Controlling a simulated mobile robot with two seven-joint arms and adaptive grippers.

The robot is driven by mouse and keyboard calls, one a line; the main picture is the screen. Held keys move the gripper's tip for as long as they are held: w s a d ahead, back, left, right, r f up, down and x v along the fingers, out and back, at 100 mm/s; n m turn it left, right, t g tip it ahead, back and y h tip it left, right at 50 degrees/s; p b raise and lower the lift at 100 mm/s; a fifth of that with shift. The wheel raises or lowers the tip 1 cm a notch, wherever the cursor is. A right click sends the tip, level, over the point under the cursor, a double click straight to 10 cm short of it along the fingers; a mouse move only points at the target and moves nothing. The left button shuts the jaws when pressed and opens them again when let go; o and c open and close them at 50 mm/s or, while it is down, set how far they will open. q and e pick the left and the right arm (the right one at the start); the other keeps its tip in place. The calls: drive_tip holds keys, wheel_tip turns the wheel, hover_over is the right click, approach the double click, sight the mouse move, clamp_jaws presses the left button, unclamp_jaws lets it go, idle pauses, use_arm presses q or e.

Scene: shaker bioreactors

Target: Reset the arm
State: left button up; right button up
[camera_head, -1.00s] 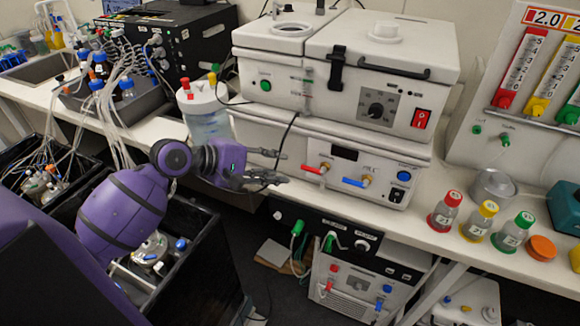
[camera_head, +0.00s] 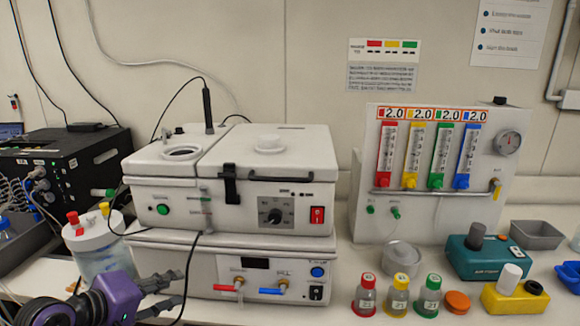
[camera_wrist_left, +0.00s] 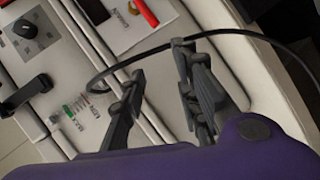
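My left gripper (camera_head: 176,292) reaches in from the lower left of the head view, in front of the left end of the lower white box unit (camera_head: 180,262). Its two dark fingers stand apart with nothing held between them. In the left wrist view the same fingers (camera_wrist_left: 158,58) are open, and a thin black cable (camera_wrist_left: 270,42) runs past their tips. I cannot tell whether the cable touches them. In the head view this cable (camera_head: 190,262) hangs down beside the fingertips. My right gripper is in neither view.
The lower unit carries a red valve (camera_head: 228,288) and a blue valve (camera_head: 271,291). A clear vessel (camera_head: 108,262) stands just behind my left wrist. Red-capped (camera_head: 367,296), yellow-capped (camera_head: 398,296) and green-capped (camera_head: 429,296) bottles stand at the bench's front right.

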use_arm(q)
drive_tip(key=s+f+m+y, duration=0.2)
drive_tip(key=s+f+m, duration=0.2)
drive_tip(key=f, duration=0.5)
drive_tip(key=s+f+m+y, duration=0.2)
drive_tip(key=s+f+m, duration=0.1)
drive_tip(key=f, duration=0.6)
drive_tip(key=s+d+f+m, duration=0.1)
drive_tip(key=s+d+f, duration=0.2)
drive_tip(key=s+f, duration=0.2)
drive_tip(key=s+d+f+m+g+y, duration=0.1)
drive_tip(key=s+d+f, duration=0.3)
drive_tip(key=s, duration=0.5)
drive_tip(key=s+d+f+g, duration=0.1)
drive_tip(key=s+d+f, duration=0.2)
drive_tip(key=s+f, duration=0.2)
drive_tip(key=shift+s+d+f+m, duration=0.3)
drive_tip(key=shift+s+f+m, duration=0.1)
drive_tip(key=shift+s, duration=0.8)
